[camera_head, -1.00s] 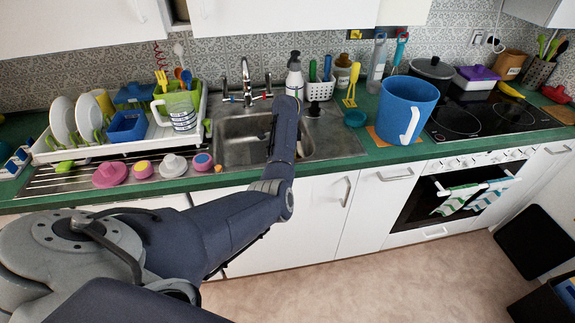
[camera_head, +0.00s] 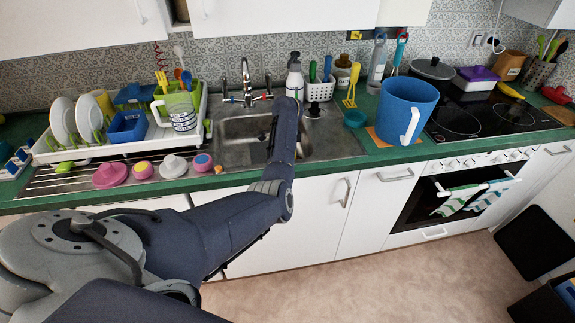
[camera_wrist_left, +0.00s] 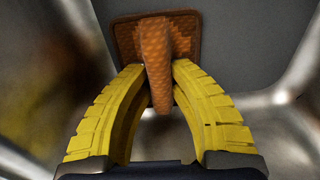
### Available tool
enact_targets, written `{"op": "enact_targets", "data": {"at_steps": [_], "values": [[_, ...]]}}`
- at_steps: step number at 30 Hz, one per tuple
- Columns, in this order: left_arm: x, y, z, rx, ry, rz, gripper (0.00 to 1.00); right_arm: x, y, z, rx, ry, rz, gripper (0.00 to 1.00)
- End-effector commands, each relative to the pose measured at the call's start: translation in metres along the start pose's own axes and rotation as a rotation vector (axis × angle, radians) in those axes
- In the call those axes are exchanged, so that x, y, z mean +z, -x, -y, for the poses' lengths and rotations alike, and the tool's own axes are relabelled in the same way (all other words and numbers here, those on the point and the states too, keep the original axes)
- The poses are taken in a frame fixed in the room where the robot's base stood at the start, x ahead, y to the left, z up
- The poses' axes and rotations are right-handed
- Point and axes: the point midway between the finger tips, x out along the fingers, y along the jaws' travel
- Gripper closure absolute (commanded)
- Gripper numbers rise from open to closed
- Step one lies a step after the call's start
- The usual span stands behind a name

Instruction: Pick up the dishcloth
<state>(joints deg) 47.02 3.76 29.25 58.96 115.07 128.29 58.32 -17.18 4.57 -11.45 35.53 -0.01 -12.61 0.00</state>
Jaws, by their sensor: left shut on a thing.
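The dishcloth (camera_wrist_left: 156,42) is orange-brown and textured. In the left wrist view it lies on a grey surface, with a raised fold standing up towards me. My left gripper (camera_wrist_left: 157,78) has yellow ribbed fingers shut on that fold, one on each side. The flat part of the cloth spreads beyond the fingertips. In the head view my left arm reaches over the sink (camera_head: 238,132), and its gripper and the cloth are hidden behind the arm. My right gripper is not in view.
Metal sink walls show around the gripper in the left wrist view. The tap (camera_head: 246,85) and a soap bottle (camera_head: 294,78) stand behind the sink. A dish rack (camera_head: 130,146) is left of it, a large blue mug (camera_head: 405,108) right. Striped towels (camera_head: 458,200) hang on the oven.

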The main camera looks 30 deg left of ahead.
Motion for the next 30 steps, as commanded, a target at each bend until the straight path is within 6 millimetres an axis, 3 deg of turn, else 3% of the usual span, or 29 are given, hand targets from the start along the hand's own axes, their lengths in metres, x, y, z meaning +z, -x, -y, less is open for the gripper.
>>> {"op": "enact_targets", "data": {"at_steps": [8, 14, 24, 30], "values": [[0.0, 0.005, 0.0, 0.0, -0.001, 0.0, 1.0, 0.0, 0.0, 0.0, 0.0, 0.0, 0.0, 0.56], [0.0, 0.025, 0.001, -0.002, 0.0, 0.0, 1.0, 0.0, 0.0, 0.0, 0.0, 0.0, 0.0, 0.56], [-0.001, 0.1, 0.0, -0.002, 0.001, -0.002, 1.0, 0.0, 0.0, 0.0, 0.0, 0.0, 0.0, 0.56], [-0.001, 0.134, 0.0, -0.001, 0.001, -0.003, 1.0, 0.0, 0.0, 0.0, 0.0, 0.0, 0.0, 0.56]]}}
